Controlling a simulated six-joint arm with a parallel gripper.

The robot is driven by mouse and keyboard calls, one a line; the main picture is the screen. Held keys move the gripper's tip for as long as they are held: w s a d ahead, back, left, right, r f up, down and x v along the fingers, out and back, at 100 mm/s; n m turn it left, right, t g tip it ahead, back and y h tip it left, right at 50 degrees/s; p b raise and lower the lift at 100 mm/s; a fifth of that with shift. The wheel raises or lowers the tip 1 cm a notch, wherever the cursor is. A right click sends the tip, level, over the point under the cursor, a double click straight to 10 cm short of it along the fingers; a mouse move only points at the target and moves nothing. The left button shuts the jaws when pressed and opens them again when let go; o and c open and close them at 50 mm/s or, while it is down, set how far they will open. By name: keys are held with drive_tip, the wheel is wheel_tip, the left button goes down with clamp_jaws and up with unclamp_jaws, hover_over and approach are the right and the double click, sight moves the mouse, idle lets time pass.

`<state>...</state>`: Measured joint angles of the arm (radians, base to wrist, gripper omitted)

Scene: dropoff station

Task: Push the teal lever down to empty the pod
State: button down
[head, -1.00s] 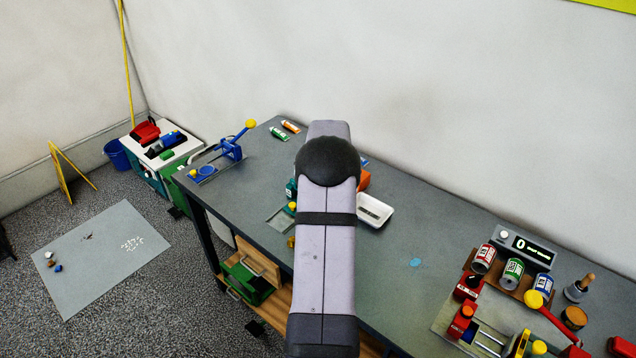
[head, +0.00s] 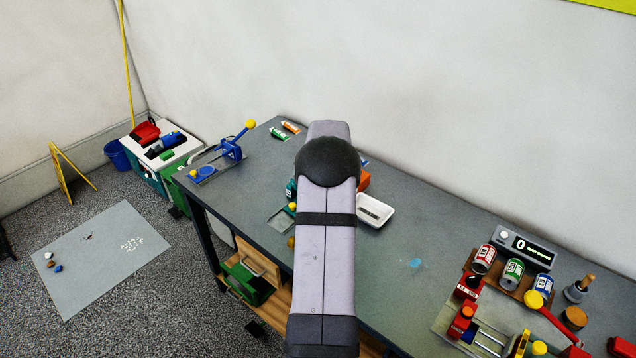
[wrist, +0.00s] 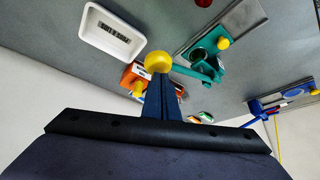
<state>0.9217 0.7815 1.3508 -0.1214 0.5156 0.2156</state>
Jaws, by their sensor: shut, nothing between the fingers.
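The teal lever (wrist: 190,72) shows in the wrist view as a teal arm running from the teal station (wrist: 202,48) to a yellow ball knob (wrist: 158,62). My gripper (wrist: 163,80) is shut and empty, with its fingertips right at that knob. I cannot tell whether they touch it. A second yellow knob (wrist: 223,43) sits on the teal station. In the head view my arm hides most of the station; only a teal edge (head: 290,187) shows left of it. My gripper is hidden there behind the arm. The pod's contents cannot be made out.
A white labelled tray (head: 374,211) and an orange station (head: 364,180) stand close by. The orange one has its own yellow knob (wrist: 141,87) near my fingers. A blue lever station (head: 228,152) is at the left end, red equipment (head: 462,324) at the right.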

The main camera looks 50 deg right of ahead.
drive_tip(key=shift+f, duration=0.15)
idle(0.5)
drive_tip(key=shift+s+a+f+b, duration=0.1)
drive_tip(key=shift+s+f+b, duration=0.15)
drive_tip(key=shift+f+b, duration=0.45)
drive_tip(key=shift+s+a+f+b, duration=0.1)
drive_tip(key=shift+s+f+b, duration=0.15)
drive_tip(key=shift+f+b, duration=0.45)
drive_tip(key=shift+f, duration=0.25)
drive_tip(key=shift+f, duration=0.45)
drive_tip(key=shift+s+f+b, duration=0.15)
drive_tip(key=shift+f+b, duration=0.75)
drive_tip(key=shift+f, duration=0.2)
drive_tip(key=shift+d, duration=0.15)
